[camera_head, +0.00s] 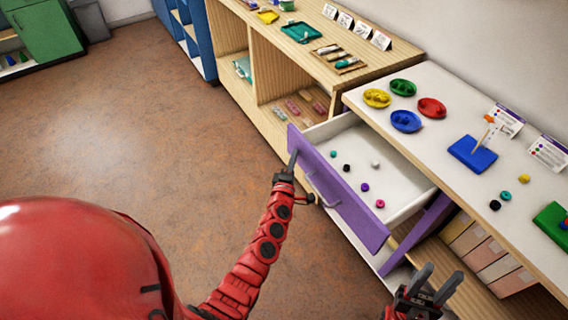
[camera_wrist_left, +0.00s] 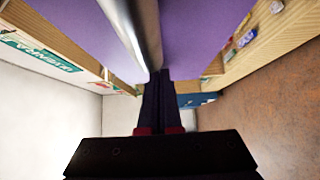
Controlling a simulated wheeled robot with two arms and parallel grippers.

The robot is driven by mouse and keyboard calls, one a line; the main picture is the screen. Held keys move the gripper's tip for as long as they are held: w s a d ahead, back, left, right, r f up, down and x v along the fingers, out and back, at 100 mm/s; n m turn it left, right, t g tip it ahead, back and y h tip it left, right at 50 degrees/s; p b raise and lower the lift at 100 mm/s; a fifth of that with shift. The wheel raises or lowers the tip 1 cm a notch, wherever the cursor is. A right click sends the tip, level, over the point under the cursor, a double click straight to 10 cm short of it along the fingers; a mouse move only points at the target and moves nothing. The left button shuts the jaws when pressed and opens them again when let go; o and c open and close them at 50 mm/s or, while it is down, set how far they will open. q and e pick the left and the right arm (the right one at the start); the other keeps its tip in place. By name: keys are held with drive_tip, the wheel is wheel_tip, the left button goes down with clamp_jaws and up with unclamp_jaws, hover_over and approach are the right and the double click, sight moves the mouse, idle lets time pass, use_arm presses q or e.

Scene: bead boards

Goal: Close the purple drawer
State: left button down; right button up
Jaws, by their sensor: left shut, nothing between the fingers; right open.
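The purple drawer (camera_head: 340,196) is pulled out from under the white-topped table. Its white inside (camera_head: 395,190) shows, with several small beads lying in it. A metal bar handle (camera_head: 322,188) runs along its purple front. My left gripper (camera_head: 293,160) is shut and empty, at the left part of the drawer front near the handle. In the left wrist view its shut fingers (camera_wrist_left: 160,85) are beside the handle (camera_wrist_left: 135,30) and close to the purple panel (camera_wrist_left: 205,35); I cannot tell if they touch. My right gripper (camera_head: 432,285) is open and empty at the lower right, apart from the drawer.
The white tabletop (camera_head: 455,110) holds yellow, green, red and blue dishes, a blue board (camera_head: 472,153) with a peg, a green board (camera_head: 553,222) and loose beads. Boxes (camera_head: 480,250) stand on a shelf beneath. A wooden shelf unit (camera_head: 330,70) adjoins on the left. The brown floor (camera_head: 130,120) is clear.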

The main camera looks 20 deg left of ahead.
sight(323, 152)
use_arm(q)
drive_tip(key=w+d+b, duration=0.1)
drive_tip(key=w+d, duration=0.1)
drive_tip(key=w, duration=0.1)
drive_tip(key=w+d+b, duration=0.2)
drive_tip(key=w, duration=0.1)
drive_tip(key=w+d+b, duration=0.1)
drive_tip(key=w+d, duration=0.2)
drive_tip(key=shift+w+f, duration=0.25)
drive_tip(key=shift+w, duration=0.15)
drive_tip(key=w+d+b, duration=0.4)
drive_tip(key=w, duration=0.1)
drive_tip(key=w+d+b, duration=0.2)
drive_tip(key=w, duration=0.1)
drive_tip(key=shift+b, duration=0.4)
drive_tip(key=shift+w+d+r, duration=0.1)
drive_tip(key=shift+w+d, duration=0.1)
drive_tip(key=shift+w+r+b, duration=0.1)
drive_tip(key=shift+r+b, duration=0.2)
drive_tip(key=shift+d+r, duration=0.1)
drive_tip(key=shift+r, duration=0.05)
